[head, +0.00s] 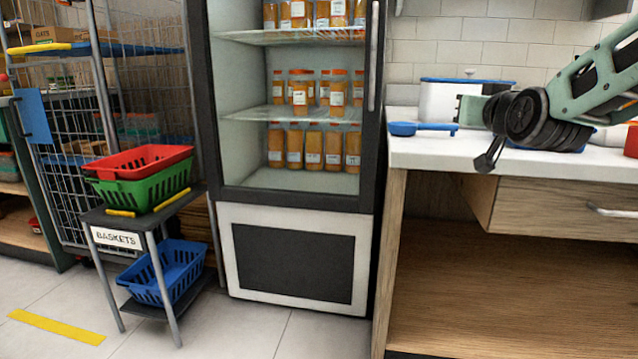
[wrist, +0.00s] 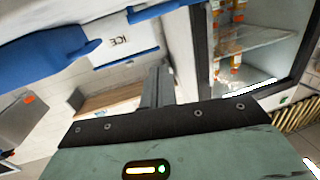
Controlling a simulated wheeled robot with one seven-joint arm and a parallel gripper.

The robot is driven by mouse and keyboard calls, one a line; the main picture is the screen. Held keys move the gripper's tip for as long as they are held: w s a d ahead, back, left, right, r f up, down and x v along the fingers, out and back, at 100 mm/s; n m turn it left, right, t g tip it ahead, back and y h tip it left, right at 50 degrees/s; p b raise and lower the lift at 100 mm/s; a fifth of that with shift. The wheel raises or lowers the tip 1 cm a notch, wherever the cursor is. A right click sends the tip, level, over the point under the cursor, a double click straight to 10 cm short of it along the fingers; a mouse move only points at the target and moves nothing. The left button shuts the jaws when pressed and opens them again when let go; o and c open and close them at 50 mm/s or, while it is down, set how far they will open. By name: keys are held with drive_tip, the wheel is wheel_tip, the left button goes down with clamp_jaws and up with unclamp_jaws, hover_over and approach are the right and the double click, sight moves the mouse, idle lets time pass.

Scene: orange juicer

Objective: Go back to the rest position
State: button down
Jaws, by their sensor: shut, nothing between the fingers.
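My gripper (head: 487,160) is at the right of the head view, at the front left corner of the white counter (head: 420,152). It points down and its fingers are together, with nothing seen between them. In the wrist view the shut fingers (wrist: 156,86) stand up in the middle, clear of any object. A blue scoop (head: 424,129) lies on the counter to the left of my gripper. It also shows large at the left of the wrist view (wrist: 50,38). A white box marked ICE (wrist: 118,42) with a blue lid stands behind it; my arm partly hides it in the head view (head: 440,101).
A fridge (head: 230,180) with several orange juice bottles stands left of the counter. A basket stand (head: 118,238) holds red, green and blue baskets. A wooden drawer (head: 550,210) is below the counter. The floor in front of the fridge is clear.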

drive_tip(key=s+a+f+g+y, duration=0.1)
drive_tip(key=a+f, duration=0.1)
drive_tip(key=s+a+f+n+g+y, duration=0.1)
drive_tip(key=s+a+f, duration=0.1)
drive_tip(key=a+f, duration=0.1)
drive_tip(key=s+a+f+n+g+y, duration=0.1)
drive_tip(key=s+a+f+g, duration=0.1)
drive_tip(key=a+f, duration=0.1)
drive_tip(key=shift+s+a+f, duration=0.1)
drive_tip(key=shift+s+a, duration=0.15)
drive_tip(key=s+a+f+n+g+p, duration=0.1)
drive_tip(key=s+a+f+g, duration=0.25)
drive_tip(key=s, duration=0.35)
drive_tip(key=s+a+f+n+g, duration=0.25)
drive_tip(key=s+f, duration=0.25)
drive_tip(key=s, duration=0.3)
drive_tip(key=s+a+f+n+g+p, duration=0.1)
drive_tip(key=s+a+f+g, duration=0.1)
drive_tip(key=s+f+g, duration=0.4)
drive_tip(key=s+d+f+n+g+h, duration=0.1)
drive_tip(key=s+d+f+n+h, duration=0.1)
drive_tip(key=s, duration=1)
wheel_tip(320, 180, up, 38)
drive_tip(key=p, duration=3.8)
drive_tip(key=shift+s+d+g, duration=0.15)
drive_tip(key=shift+s+g, duration=0.1)
drive_tip(key=shift+g, duration=0.05)
